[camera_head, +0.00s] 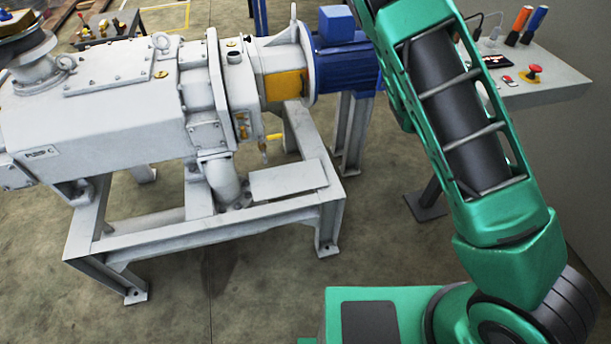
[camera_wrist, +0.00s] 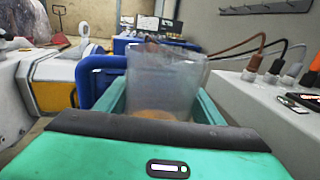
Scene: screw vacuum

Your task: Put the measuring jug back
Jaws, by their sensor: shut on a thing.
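The measuring jug (camera_wrist: 165,82) is a clear, slightly cloudy vessel with some orange-brown liquid or tint at its bottom, in the middle of the wrist view. My gripper (camera_wrist: 163,103) is shut on it, with one green finger at each side. The jug looks about upright. Its lower part is hidden behind the gripper body. Neither the jug nor my gripper's fingers show in the head view, where only my green arm is seen reaching up past the top edge.
The grey vacuum pump (camera_head: 110,95) with its blue motor (camera_head: 340,60) stands on a steel frame (camera_head: 215,235). A white control bench (camera_head: 540,82) with a red button (camera_head: 533,70) and coloured-handled tools is at the right. In the wrist view the bench (camera_wrist: 245,105) lies close to the jug's right.

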